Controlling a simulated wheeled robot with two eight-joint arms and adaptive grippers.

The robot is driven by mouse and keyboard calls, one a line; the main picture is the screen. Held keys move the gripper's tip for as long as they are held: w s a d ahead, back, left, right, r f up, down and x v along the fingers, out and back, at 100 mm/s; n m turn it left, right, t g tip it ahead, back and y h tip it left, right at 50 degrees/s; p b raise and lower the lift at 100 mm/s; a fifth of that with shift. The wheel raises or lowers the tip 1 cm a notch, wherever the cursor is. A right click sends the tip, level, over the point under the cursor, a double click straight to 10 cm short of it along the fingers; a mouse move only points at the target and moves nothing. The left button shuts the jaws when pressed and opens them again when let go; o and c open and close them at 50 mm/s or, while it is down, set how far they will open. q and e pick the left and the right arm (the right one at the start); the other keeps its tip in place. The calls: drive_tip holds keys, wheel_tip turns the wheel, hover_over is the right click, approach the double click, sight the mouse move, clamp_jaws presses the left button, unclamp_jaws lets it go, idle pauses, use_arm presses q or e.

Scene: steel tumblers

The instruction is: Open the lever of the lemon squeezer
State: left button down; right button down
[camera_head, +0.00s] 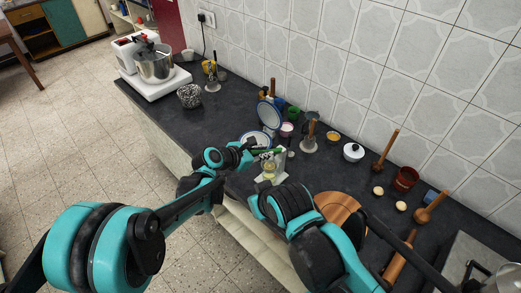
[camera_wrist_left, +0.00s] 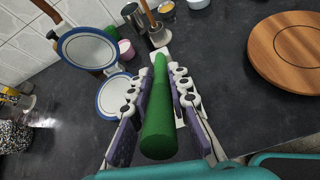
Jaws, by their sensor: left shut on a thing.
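The lemon squeezer (camera_head: 269,168) stands on the dark counter in the middle of the head view, pale with a yellowish part low down. Its green lever (camera_head: 270,151) reaches out toward my left gripper (camera_head: 252,149). In the left wrist view the lever (camera_wrist_left: 160,115) is a thick green bar running away from the camera between the two fingers. My left gripper (camera_wrist_left: 157,90) is shut on this lever, one finger on each side. The squeezer's body is mostly hidden behind the lever and fingers there. My right arm shows in the head view, but its gripper cannot be made out.
An open blue-rimmed press (camera_head: 270,115) stands just behind the squeezer. A round wooden board (camera_head: 338,208) lies to its right. A wooden-handled tool (camera_head: 309,138), cups and a white lidded pot (camera_head: 353,152) stand along the tiled wall. The counter toward the mixer (camera_head: 154,63) has free room.

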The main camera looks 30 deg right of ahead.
use_arm(q)
drive_tip(key=d+r+y+p, duration=0.1)
drive_tip(key=p, duration=0.1)
drive_tip(key=w+d+r+g+y+p, duration=0.1)
drive_tip(key=r+y+p, duration=0.1)
drive_tip(key=shift+d+r, duration=0.2)
drive_tip(key=shift+d, duration=0.2)
drive_tip(key=shift+w+d+r+g+y+p, duration=0.15)
drive_tip(key=shift+d+r+g+y+p, duration=0.05)
drive_tip(key=shift+d+y+p, duration=0.25)
drive_tip(key=shift+w+d+r+g+y+p, duration=0.1)
drive_tip(key=shift+d+r+g+y+p, duration=0.1)
drive_tip(key=shift+d+y+p, duration=0.25)
drive_tip(key=shift+w+d+r+y+p, duration=0.2)
drive_tip(key=shift+d+y+p, duration=0.3)
drive_tip(key=shift+y, duration=0.3)
drive_tip(key=shift+f, duration=0.1)
drive_tip(key=c, duration=1.4)
unclamp_jaws()
drive_tip(key=v, duration=1.2)
drive_tip(key=shift+w, duration=0.25)
